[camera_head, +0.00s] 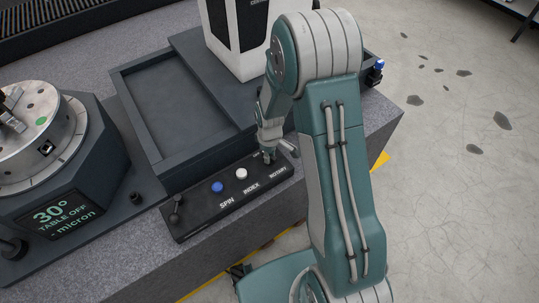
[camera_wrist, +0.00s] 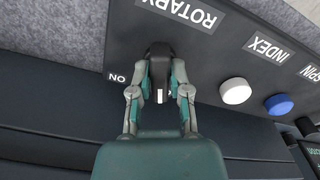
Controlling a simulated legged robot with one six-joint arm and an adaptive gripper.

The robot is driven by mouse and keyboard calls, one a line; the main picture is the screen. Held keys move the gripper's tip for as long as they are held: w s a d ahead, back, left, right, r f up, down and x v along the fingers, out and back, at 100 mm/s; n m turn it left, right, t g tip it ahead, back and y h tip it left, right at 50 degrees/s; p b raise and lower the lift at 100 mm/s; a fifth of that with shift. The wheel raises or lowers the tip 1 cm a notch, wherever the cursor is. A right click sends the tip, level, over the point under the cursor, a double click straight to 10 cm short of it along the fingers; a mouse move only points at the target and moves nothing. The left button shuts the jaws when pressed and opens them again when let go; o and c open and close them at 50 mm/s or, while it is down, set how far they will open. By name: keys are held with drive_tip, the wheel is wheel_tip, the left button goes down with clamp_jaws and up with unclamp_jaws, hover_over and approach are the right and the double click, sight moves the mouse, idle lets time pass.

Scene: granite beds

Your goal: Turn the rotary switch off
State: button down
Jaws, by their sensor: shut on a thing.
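The rotary switch (camera_wrist: 159,54) is a black knob on the dark control panel, beside the ROTARY label, with an ON mark at its left in the wrist view. My gripper (camera_wrist: 160,92) is shut on this knob, one finger on each side. In the head view my gripper (camera_head: 269,155) reaches down to the right end of the control panel (camera_head: 240,208), and it mostly hides the knob there. The display (camera_head: 68,214) reads 30° and TABLE OFF.
A white button (camera_head: 241,174) and a blue button (camera_head: 217,187) sit left of my gripper in the head view. A black lever (camera_head: 176,209) stands at the panel's left end. The round rotary table (camera_head: 36,130) is further left. An empty dark tray (camera_head: 175,105) lies behind the panel.

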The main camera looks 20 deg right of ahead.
drive_tip(key=c, duration=0.6)
unclamp_jaws()
wheel_tip(320, 180, up, 12)
drive_tip(key=shift+w+a+f, duration=0.1)
drive_tip(key=s+r+m+t, duration=0.35)
drive_tip(key=s+r, duration=0.55)
drive_tip(key=r, duration=0.6)
drive_tip(key=s+r+m, duration=0.1)
drive_tip(key=s, duration=0.3)
drive_tip(key=s+r+m+t, duration=0.1)
drive_tip(key=s+r+m, duration=0.1)
drive_tip(key=s, duration=0.2)
drive_tip(key=s+r+m+t, duration=0.1)
drive_tip(key=s+r, duration=0.1)
drive_tip(key=s, duration=0.2)
drive_tip(key=shift+r+m, duration=0.25)
drive_tip(key=shift+m, duration=0.1)
